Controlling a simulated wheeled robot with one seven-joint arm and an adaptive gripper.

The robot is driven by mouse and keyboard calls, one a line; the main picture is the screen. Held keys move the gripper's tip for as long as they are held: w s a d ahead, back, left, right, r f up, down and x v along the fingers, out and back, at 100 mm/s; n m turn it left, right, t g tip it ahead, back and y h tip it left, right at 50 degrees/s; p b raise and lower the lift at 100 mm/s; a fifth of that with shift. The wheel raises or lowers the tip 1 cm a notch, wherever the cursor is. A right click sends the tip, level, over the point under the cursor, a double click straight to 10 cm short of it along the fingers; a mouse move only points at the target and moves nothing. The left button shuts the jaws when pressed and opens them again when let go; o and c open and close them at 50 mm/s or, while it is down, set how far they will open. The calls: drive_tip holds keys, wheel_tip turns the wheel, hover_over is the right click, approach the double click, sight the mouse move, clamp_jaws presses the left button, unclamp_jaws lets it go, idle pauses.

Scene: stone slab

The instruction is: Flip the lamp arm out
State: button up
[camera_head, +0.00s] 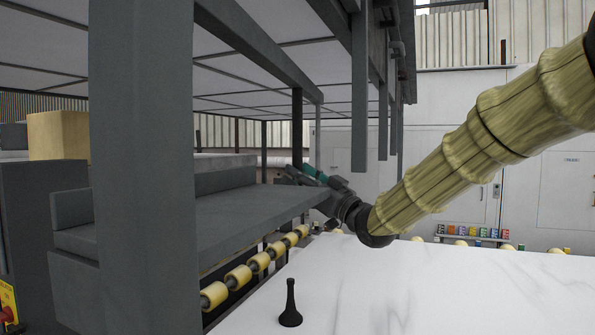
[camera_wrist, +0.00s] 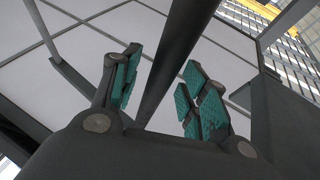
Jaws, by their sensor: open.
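No lamp head can be made out, and I cannot tell for sure which part is the lamp arm. The likeliest is a dark round bar (camera_wrist: 178,62), which in the wrist view runs at a slant between the two teal-padded fingers of my gripper (camera_wrist: 160,75). The fingers stand apart on either side of it, with gaps showing, so they are open. In the head view my gripper (camera_head: 314,173) is at the end of the beige-sleeved arm, beside the grey frame. A dark upright post (camera_head: 297,125) stands just behind it.
A white stone slab (camera_head: 440,285) fills the lower right, with a small black flared peg (camera_head: 290,305) on it. Yellow rollers (camera_head: 238,277) line its left side. A thick grey column (camera_head: 143,160) and overhead beams crowd the left. Small coloured items (camera_head: 470,233) stand at the back.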

drive_tip(key=shift+w+a+r, duration=0.2)
drive_tip(key=shift+w+a, duration=0.15)
